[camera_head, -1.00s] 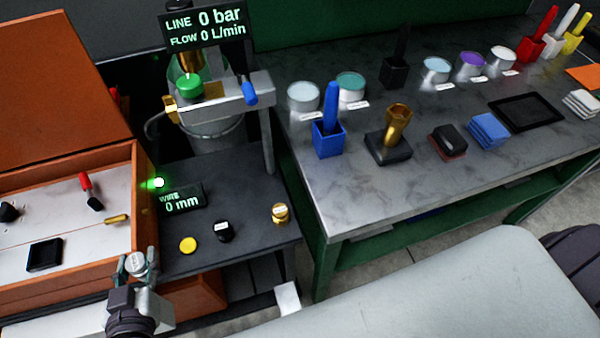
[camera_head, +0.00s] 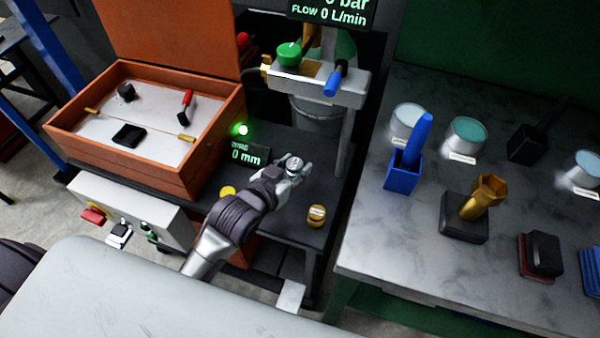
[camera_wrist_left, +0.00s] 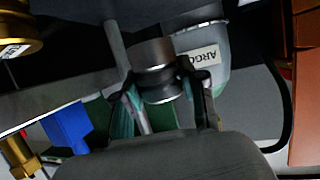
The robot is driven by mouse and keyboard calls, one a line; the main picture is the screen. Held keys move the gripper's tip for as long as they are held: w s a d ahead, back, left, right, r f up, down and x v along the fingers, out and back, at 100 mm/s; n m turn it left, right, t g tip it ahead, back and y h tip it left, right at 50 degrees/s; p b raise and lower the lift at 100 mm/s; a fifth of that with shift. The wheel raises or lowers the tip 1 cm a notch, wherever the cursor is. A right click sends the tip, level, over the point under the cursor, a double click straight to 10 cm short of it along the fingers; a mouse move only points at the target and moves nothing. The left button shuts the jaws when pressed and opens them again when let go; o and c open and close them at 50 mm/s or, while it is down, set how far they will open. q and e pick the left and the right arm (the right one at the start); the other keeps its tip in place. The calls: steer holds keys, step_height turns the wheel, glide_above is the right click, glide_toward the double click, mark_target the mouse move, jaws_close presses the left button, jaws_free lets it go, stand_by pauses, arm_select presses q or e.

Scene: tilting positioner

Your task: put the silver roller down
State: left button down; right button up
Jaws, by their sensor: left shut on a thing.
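The silver roller (camera_head: 295,163) is held upright between the fingers of my left gripper (camera_head: 293,171), above the dark bench top (camera_head: 282,222). In the left wrist view the roller (camera_wrist_left: 154,62) has a dark band around its middle, and the fingers of the gripper (camera_wrist_left: 165,88) close on its two sides. I cannot tell whether its base touches the bench. A gold roller (camera_head: 316,216) stands in front and to the right, and also shows in the left wrist view (camera_wrist_left: 18,36). My right gripper is not in view.
The press stand (camera_head: 350,125) rises behind the gripper, with a metal pot (camera_head: 316,118) under it. A wire display (camera_head: 248,153) and a yellow disc (camera_head: 227,191) are to the left. An orange case (camera_head: 190,175) stands further left. The grey worktable (camera_head: 395,235) is to the right.

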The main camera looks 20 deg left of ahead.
mark_target(300, 187)
arm_select(q)
steer(key=x, duration=0.3)
steer(key=shift+s+f, duration=0.1)
steer(key=shift+f, duration=2.05)
steer(key=shift+s+f, duration=0.15)
steer(key=shift+f, duration=0.5)
steer(key=c, duration=0.7)
jaws_free()
steer(key=shift+s+d+f+b, duration=0.1)
steer(key=shift+s+f+b, duration=0.05)
steer(key=shift+f+b, duration=0.2)
steer(key=shift+o, duration=0.2)
steer(key=shift+r, duration=0.2)
steer(key=v, duration=0.4)
steer(key=r+v, duration=0.1)
steer(key=v, duration=0.7)
steer(key=shift+w+r, duration=0.2)
steer(key=shift+r, duration=0.05)
